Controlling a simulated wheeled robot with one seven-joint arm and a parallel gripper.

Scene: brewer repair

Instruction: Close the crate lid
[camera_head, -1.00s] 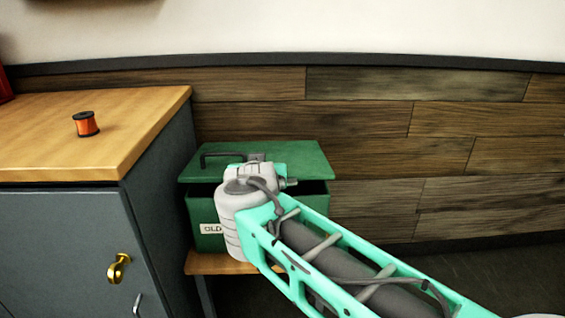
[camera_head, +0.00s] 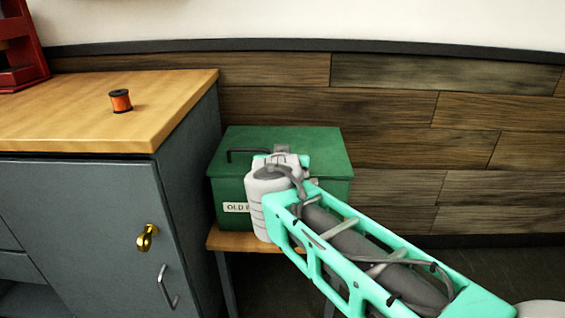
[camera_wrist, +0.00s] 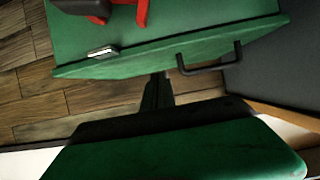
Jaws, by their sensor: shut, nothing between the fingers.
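The green crate (camera_head: 232,192), with a pale label on its front, stands on a small wooden stand left of centre in the head view. Its lid (camera_head: 318,145) lies flat over the top, and no dark gap shows along the visible front edge. The dark handle (camera_head: 246,153) and grey hasp are on the lid. In the wrist view the lid's edge (camera_wrist: 130,57) and handle (camera_wrist: 210,62) show close up. My gripper (camera_wrist: 160,88) is shut and empty, its tips close to that edge. I cannot tell if they touch. My wrist hides part of the crate's front in the head view.
A grey cabinet (camera_head: 100,225) with a wooden top stands close on the left and holds an orange spool (camera_head: 121,101). A red stand (camera_head: 18,50) is at the far left. The wooden stand (camera_head: 232,240) is under the crate. The wood-panelled wall is behind. The floor at right looks clear.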

